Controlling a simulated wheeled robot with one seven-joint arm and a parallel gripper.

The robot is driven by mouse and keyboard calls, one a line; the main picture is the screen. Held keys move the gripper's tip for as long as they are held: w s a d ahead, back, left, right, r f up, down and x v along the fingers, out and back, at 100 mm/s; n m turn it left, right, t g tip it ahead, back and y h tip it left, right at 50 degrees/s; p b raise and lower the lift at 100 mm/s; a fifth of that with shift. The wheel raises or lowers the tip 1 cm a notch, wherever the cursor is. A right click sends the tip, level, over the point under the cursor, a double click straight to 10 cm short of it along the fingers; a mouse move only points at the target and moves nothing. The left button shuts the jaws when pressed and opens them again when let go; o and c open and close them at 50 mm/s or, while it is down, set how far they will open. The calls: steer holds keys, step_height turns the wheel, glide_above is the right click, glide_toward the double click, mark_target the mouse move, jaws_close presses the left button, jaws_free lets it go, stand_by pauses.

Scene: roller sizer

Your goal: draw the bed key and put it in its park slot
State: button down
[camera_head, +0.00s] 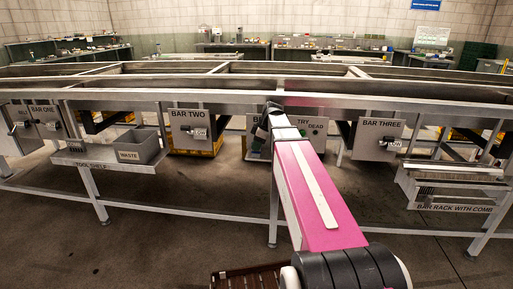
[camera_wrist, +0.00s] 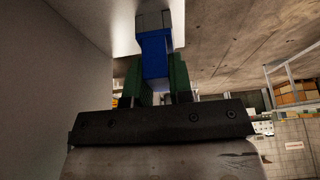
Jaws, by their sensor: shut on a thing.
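In the wrist view my gripper (camera_wrist: 156,72) has green fingers, which are closed on both sides of a blue block-like piece (camera_wrist: 154,45). This is likely the bed key's handle. A grey metal part shows at its far end, against a pale surface. I cannot tell whether the key is seated in anything. In the head view my gripper is mostly hidden behind my pink arm, by the middle panel (camera_head: 311,126) marked TRY and DEAD. I cannot make out the park slot.
The BAR TWO box (camera_head: 196,129) is left of my arm and the BAR THREE box (camera_head: 377,137) is right. A tool shelf (camera_head: 95,155) with a waste bin (camera_head: 138,146) hangs at left. The bar rack (camera_head: 452,187) is at right. A steel frame rail (camera_head: 180,97) crosses above.

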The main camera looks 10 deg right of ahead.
steer(key=shift+r, duration=0.55)
steer(key=r, duration=0.3)
steer(key=shift+s+a+r, duration=0.2)
steer(key=shift+s+a, duration=0.05)
steer(key=shift+a, duration=0.1)
steer(key=s+a+r, duration=0.5)
steer(key=a+r, duration=0.1)
steer(key=a, duration=0.3)
steer(key=shift+a+r, duration=0.2)
steer(key=shift+a, duration=0.1)
